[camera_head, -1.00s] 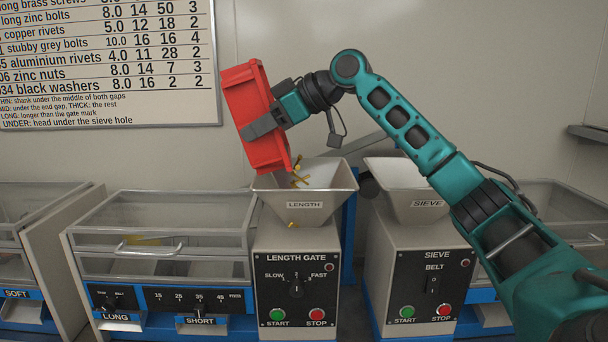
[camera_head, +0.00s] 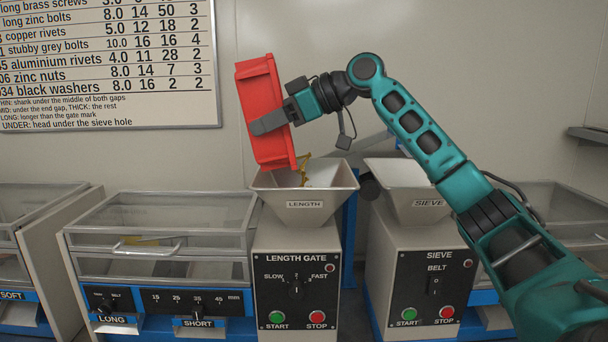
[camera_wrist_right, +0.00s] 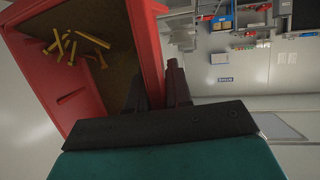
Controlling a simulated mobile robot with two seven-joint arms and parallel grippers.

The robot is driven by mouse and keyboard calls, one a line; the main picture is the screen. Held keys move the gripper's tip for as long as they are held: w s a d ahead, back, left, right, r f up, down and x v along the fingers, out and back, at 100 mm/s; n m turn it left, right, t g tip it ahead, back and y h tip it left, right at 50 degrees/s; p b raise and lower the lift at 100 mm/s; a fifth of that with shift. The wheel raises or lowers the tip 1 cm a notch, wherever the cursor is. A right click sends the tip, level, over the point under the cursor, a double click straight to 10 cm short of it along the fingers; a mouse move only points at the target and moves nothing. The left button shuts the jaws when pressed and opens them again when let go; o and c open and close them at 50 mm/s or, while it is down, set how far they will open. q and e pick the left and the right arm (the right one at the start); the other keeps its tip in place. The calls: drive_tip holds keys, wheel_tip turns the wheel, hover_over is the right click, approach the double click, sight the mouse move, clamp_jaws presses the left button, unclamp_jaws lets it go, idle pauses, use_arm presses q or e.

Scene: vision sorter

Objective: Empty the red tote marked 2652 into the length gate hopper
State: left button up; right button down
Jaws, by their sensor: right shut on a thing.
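The red tote (camera_head: 262,100) is tilted steeply above the length gate hopper (camera_head: 284,203), its open side facing right and down. My right gripper (camera_head: 268,123) is shut on the tote's wall. Yellow brass-coloured screws (camera_head: 304,168) are at the tote's lower edge, above the hopper's mouth. In the right wrist view, several screws (camera_wrist_right: 75,45) lie inside the tote (camera_wrist_right: 150,50), near my right gripper (camera_wrist_right: 160,85). The marking 2652 does not show. The hopper's inside is partly hidden by its front wall. My left gripper is not in view.
The length gate machine (camera_head: 296,285) has a speed knob and start and stop buttons. The sieve hopper (camera_head: 405,197) stands close to the right. A clear-lidded bin (camera_head: 160,240) is at the left. A wall chart (camera_head: 105,60) hangs behind.

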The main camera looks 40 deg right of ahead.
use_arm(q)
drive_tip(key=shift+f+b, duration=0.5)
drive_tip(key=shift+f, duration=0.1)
use_arm(e)
drive_tip(key=shift+s+d+r+y, duration=0.2)
drive_tip(key=shift+s+d+y, duration=0.05)
drive_tip(key=shift+d+y, duration=0.05)
use_arm(q)
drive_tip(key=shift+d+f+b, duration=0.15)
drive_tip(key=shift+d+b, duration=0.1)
drive_tip(key=shift+b, duration=0.1)
use_arm(e)
drive_tip(key=shift+s+d+t, duration=0.1)
drive_tip(key=shift+t, duration=0.2)
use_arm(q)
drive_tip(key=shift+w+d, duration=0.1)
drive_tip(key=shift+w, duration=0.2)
use_arm(e)
drive_tip(key=shift+s+r+y, duration=0.1)
drive_tip(key=shift+y, duration=0.3)
drive_tip(key=shift+n+b, duration=0.3)
drive_tip(key=shift+b, duration=0.05)
drive_tip(key=shift+y, duration=0.5)
drive_tip(key=shift+s+d+r+n+b, duration=0.15)
drive_tip(key=shift+s+n+b, duration=0.05)
drive_tip(key=shift+n+b, duration=0.15)
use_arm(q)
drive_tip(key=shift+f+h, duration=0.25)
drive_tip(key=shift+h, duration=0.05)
